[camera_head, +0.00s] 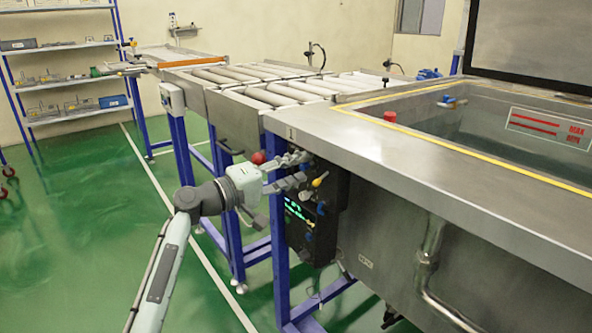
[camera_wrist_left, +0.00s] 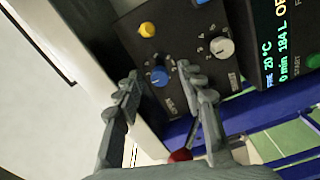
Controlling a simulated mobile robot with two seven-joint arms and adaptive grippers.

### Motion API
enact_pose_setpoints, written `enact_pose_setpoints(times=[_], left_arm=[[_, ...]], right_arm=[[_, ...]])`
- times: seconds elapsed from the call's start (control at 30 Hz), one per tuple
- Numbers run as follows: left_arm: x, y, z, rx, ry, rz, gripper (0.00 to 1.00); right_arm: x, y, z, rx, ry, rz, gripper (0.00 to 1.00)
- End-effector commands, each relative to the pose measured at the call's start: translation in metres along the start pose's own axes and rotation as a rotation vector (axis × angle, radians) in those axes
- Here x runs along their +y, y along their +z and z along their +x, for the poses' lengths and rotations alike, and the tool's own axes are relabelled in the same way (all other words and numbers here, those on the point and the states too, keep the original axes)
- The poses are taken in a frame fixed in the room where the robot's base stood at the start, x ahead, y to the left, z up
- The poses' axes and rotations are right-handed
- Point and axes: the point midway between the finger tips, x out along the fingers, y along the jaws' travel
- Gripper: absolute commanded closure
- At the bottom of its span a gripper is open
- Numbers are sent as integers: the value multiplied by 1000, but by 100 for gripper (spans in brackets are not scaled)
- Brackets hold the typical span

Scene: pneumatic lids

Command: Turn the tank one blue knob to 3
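The blue knob (camera_wrist_left: 158,76) sits on the black control panel (camera_wrist_left: 185,22) in the left wrist view, below a yellow knob (camera_wrist_left: 148,29) and left of a white-grey knob (camera_wrist_left: 221,47) with small marks around it. My left gripper (camera_wrist_left: 159,78) is open, with one fingertip on each side of the blue knob and small gaps visible. I cannot tell whether the tips reach the knob's depth. In the head view my left gripper (camera_head: 304,168) points at the panel side of the tank (camera_head: 400,150) labelled 1. The knob's setting is too small to read. My right gripper is not in view.
A lit display (camera_wrist_left: 280,45) reads 20 °C and 184 L beside the knobs. A red ball (camera_head: 258,157) shows near my left gripper. Blue frame legs (camera_head: 279,255) stand below the tank. A roller conveyor (camera_head: 270,95) runs behind.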

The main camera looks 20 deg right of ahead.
Motion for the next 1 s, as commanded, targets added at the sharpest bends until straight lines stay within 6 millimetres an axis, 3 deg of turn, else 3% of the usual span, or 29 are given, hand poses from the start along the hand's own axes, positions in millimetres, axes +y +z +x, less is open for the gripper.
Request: enact_pose_setpoints(times=[0.17,0.6,0.8,1.0], left_arm=[[-1,-1,-16,3,0,2,61],[-1,0,-103,1,-2,0,61],[-1,0,-119,-1,-1,-1,61],[0,0,-120,-1,0,-1,61]], right_arm=[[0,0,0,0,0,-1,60],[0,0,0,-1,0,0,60],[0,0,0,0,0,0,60],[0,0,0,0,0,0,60]])
